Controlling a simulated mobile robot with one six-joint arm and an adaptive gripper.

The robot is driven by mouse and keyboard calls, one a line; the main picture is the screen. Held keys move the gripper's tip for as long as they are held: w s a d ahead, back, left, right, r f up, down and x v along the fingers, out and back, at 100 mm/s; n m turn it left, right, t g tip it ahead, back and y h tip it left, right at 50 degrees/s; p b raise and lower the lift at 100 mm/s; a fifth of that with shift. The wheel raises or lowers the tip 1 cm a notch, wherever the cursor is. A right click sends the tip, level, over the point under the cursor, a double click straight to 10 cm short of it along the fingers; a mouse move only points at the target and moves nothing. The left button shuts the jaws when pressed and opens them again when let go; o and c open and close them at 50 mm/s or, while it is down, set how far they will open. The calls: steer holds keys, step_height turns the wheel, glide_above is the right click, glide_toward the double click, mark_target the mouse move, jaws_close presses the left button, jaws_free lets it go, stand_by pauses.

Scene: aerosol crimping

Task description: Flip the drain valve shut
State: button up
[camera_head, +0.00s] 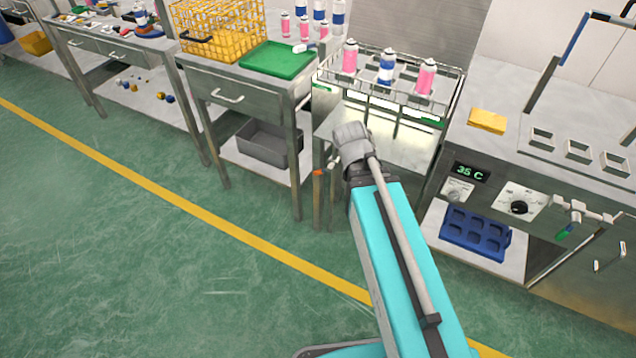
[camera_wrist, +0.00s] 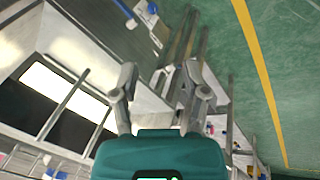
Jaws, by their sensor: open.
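A drain valve (camera_head: 588,213) of steel pipe sticks out from the front of the bath cabinet at the right of the head view. Its green-tipped handle (camera_head: 564,233) slants down to the left. My gripper (camera_wrist: 160,85) is open and empty in the wrist view, with its two grey fingers apart. In the head view my arm reaches towards the middle benches, well left of the valve, and the fingers cannot be made out there. I cannot make out the valve in the wrist view.
The bath cabinet (camera_head: 462,212) has a 35 C display (camera_head: 469,173) and a black knob (camera_head: 519,207). A blue tray (camera_head: 475,234) sits on its lower shelf. A wire rack (camera_head: 455,95) with pink and blue cans stands behind my arm. The green floor (camera_head: 110,270) is clear at left.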

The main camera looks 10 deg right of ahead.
steer(key=w+a+f+n+t+h+b, duration=0.1)
steer(key=w+f+n+t+b, duration=0.3)
steer(key=f+b, duration=0.5)
steer(key=w+a+f+n+t+h+b, duration=0.2)
steer(key=w+f+n+b, duration=0.3)
steer(key=b, duration=0.6)
steer(key=n+t+y+b, duration=0.1)
steer(key=n+t+b, duration=0.7)
steer(key=b, duration=1)
glide_toward(318, 173)
steer(key=shift+s+a+r+n+g, duration=0.3)
steer(key=shift+s+r+n+g, duration=0.2)
steer(key=shift+s+r, duration=0.35)
steer(key=shift+s+a+r+n+g, duration=0.35)
steer(key=shift+s+r+g, duration=0.3)
steer(key=shift+s, duration=0.4)
steer(key=shift+w+d, duration=0.1)
steer(key=shift+d, duration=0.05)
steer(key=b+x, duration=0.2)
steer(key=x, duration=0.4)
steer(key=b+x, duration=0.1)
steer(key=x, duration=0.6)
steer(key=shift+w+f+b, duration=0.1)
steer(key=shift+w+b, duration=0.25)
steer(key=shift+c, duration=0.3)
jaws_close()
